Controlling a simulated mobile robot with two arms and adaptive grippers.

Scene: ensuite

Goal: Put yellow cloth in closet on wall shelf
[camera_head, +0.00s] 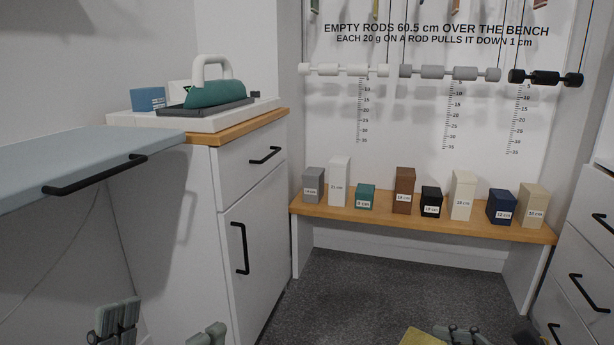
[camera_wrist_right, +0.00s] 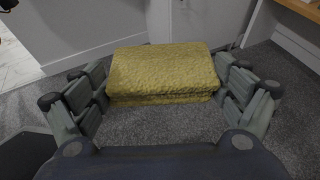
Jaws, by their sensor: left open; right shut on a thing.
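The yellow cloth (camera_wrist_right: 163,72) is a folded, textured block between the fingers of my right gripper (camera_wrist_right: 160,90), which is shut on it. Dark carpet shows below. In the head view, only a corner of the cloth (camera_head: 420,338) and part of my right gripper (camera_head: 462,335) show at the bottom edge. My left gripper (camera_head: 160,330) is open and empty at the bottom left, partly cut off. I cannot tell which furniture is the closet; a white cabinet (camera_head: 240,210) with a shut drawer and door stands left of centre. No wall shelf is clearly identifiable.
A grey panel with a black handle (camera_head: 95,175) juts in from the left. A green iron-like object (camera_head: 215,92) rests on the cabinet top. A wooden bench (camera_head: 430,221) at the back holds several labelled blocks. White drawers (camera_head: 585,265) stand right. The carpet (camera_head: 370,290) between is clear.

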